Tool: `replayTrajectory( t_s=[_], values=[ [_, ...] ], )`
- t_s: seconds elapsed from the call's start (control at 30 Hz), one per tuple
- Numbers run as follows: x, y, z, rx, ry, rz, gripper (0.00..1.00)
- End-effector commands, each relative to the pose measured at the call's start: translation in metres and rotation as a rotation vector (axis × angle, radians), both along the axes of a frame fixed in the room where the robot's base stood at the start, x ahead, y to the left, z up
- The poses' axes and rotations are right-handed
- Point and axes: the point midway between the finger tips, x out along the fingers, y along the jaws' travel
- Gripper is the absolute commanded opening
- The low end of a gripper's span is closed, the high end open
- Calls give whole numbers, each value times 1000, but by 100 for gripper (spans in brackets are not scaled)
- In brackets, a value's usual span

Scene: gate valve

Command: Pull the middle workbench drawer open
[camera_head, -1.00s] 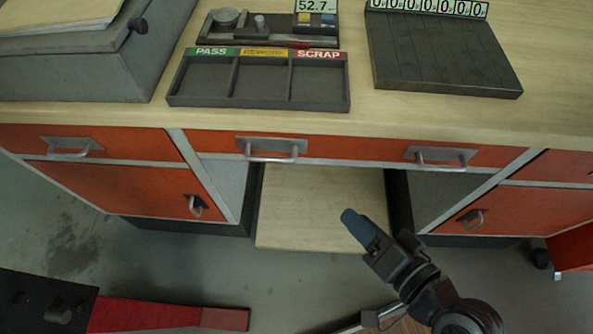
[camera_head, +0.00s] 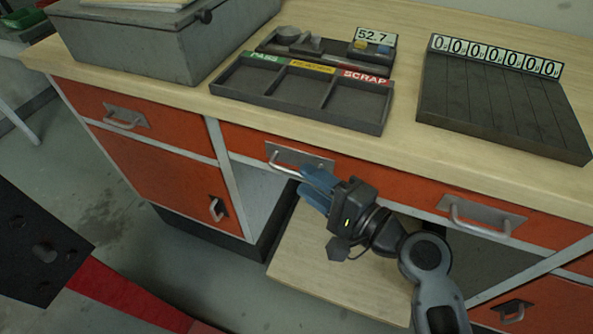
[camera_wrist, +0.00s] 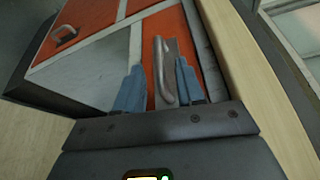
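The middle drawer (camera_head: 385,180) is the wide orange front under the bench top, with two metal bar handles, and looks shut. Its left handle (camera_head: 291,163) is just beyond the blue fingertips of my gripper (camera_head: 314,188). In the wrist view my gripper (camera_wrist: 160,88) is open, and the handle (camera_wrist: 164,72) lies between its two blue fingers, nearer the right one. I cannot tell whether a finger touches it. The drawer's right handle (camera_head: 478,216) is free, right of my arm.
The workbench top (camera_head: 440,167) carries a sorting tray (camera_head: 300,103), a slotted dark block (camera_head: 505,110) and a grey case (camera_head: 150,45). Left of the middle drawer are a smaller drawer (camera_head: 165,125) and a cupboard door (camera_head: 150,170). A pale board (camera_head: 325,262) lies under the bench.

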Motion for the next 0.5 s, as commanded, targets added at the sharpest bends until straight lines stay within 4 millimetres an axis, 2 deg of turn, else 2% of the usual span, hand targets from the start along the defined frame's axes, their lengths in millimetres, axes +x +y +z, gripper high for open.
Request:
replayTrajectory(
  t_s=[0.23, 0.5],
  values=[
    [24, 26, -2, -1, -1, 0, 38],
    [31, 35, -4, -2, -1, -2, 38]
  ],
)
